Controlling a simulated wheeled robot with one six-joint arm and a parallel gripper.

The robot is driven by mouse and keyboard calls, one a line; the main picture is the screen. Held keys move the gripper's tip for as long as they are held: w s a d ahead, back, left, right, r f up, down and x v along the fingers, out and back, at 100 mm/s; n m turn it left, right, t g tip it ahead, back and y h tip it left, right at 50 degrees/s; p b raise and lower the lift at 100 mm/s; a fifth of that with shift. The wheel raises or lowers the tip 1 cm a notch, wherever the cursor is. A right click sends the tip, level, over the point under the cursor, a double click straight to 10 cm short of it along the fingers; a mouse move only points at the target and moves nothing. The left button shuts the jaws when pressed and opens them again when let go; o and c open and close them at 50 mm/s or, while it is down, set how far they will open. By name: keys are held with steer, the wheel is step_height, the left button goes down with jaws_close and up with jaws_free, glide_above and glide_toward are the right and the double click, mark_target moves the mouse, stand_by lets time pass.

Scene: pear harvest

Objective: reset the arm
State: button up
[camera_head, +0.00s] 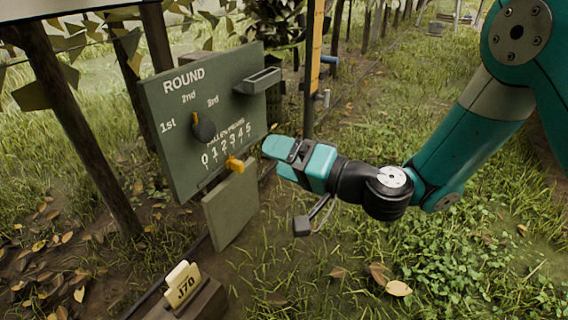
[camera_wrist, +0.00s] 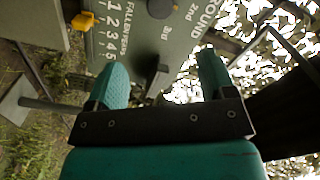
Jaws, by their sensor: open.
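My gripper (camera_wrist: 160,82) is open in the wrist view, its two teal fingers apart with nothing between them. In the head view my gripper (camera_head: 275,150) reaches left toward the green board (camera_head: 165,95), near its lower right edge. I cannot tell the exact gap. The board reads ROUND with 1st, 2nd and 3rd around a dark knob (camera_head: 203,128), whose yellow-tipped pointer tilts up and slightly left. Below is a FALLEN PEARS scale with an orange slider (camera_head: 234,164). In the wrist view the board (camera_wrist: 180,25) appears rotated beyond the fingers, with the orange slider (camera_wrist: 81,22) at upper left.
A small ledge tray (camera_head: 262,80) sticks out from the board. A lower panel (camera_head: 232,205) hangs beneath it. A yellow J70 tag (camera_head: 182,284) stands on a wooden block at bottom left. Posts (camera_head: 75,120) stand at left. Grass to the right is open.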

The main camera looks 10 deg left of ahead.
steer(key=s+d+r+n+g+h+p, duration=0.1)
steer(key=s+r+n+g+p, duration=0.3)
steer(key=r, duration=0.3)
steer(key=s+d+r+n+g+h+p, duration=0.2)
steer(key=s+r+p, duration=0.3)
steer(key=r+p, duration=0.15)
steer(key=s+d+r+h+p, duration=0.5)
steer(key=s+d+r, duration=0.1)
steer(key=d, duration=0.3)
steer(key=s+d+r+h+p, duration=0.4)
steer(key=s+d+r+p, duration=0.2)
steer(key=d, duration=0.3)
step_height(320, 180, up, 37)
steer(key=p, duration=3.6)
steer(key=shift+w+a+m+g+p, duration=0.25)
steer(key=shift+w+m+g+p, duration=0.05)
steer(key=shift+w+g, duration=0.1)
steer(key=shift+r, duration=0.1)
